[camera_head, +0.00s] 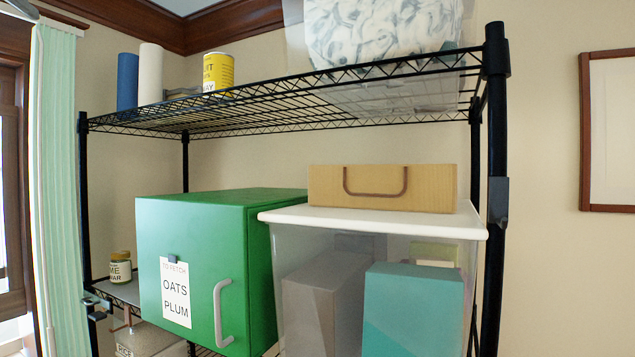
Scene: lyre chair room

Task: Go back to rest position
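Neither of my grippers shows in the head view, and no part of my arms can be made out. A black wire shelf rack (491,120) fills most of the view. On its middle level stands a green cabinet (205,225) with a shut door, a grey handle (222,312) and a note (175,292) reading "TO FETCH OATS PLUM". To its right is a clear bin (350,240) with a white lid, holding boxes. A tan box (383,188) with a brown handle lies on the lid.
The upper shelf holds a yellow can (218,71), a white roll (150,74), a blue roll (127,82) and a marbled container (383,28). A small jar (120,267) stands lower left. A pale green curtain (62,190) hangs left; a framed picture (612,130) hangs right.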

